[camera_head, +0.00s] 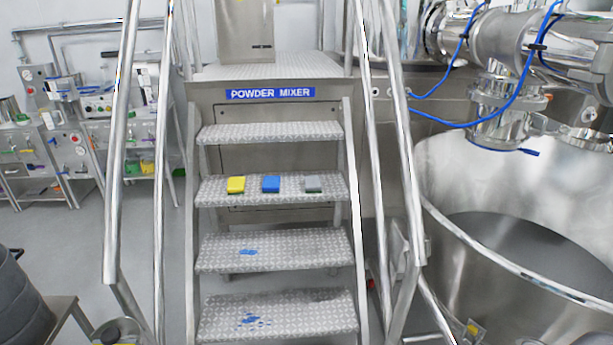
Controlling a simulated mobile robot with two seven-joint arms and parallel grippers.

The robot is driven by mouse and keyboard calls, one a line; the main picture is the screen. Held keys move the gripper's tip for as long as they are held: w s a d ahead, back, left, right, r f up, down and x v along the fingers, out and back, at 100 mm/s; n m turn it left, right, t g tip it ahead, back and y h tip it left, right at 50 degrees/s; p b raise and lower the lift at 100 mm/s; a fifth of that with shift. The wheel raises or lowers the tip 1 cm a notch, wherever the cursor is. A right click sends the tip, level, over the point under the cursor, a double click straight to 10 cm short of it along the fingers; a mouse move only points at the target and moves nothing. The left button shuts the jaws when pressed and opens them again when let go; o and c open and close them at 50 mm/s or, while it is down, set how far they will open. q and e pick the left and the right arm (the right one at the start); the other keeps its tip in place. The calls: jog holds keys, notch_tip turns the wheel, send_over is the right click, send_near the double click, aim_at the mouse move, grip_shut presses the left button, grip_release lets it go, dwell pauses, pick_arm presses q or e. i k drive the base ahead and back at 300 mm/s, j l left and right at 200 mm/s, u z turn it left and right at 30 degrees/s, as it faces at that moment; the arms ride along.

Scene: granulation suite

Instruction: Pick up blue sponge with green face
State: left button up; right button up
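A blue block (271,184), which looks like the sponge, lies on the third metal step from the bottom. A green face on it cannot be made out at this size. It lies between a yellow sponge (236,184) on its left and a grey block (313,183) on its right, apart from both. Neither of my grippers shows in the head view.
The steps (270,133) lead up to a platform marked "POWDER MIXER". Metal handrails (125,140) flank them on both sides. Blue patches (252,320) mark the lower two steps. A large steel vessel (470,230) stands at right.

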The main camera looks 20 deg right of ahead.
aim_at(271, 184)
jog(key=i+z, duration=0.55)
jog(key=z, duration=0.2)
jog(key=i+j+z, duration=0.2)
jog(key=z, duration=0.15)
jog(key=i+j+z, duration=0.3)
jog(key=i+l, duration=0.05)
jog(key=l, duration=0.05)
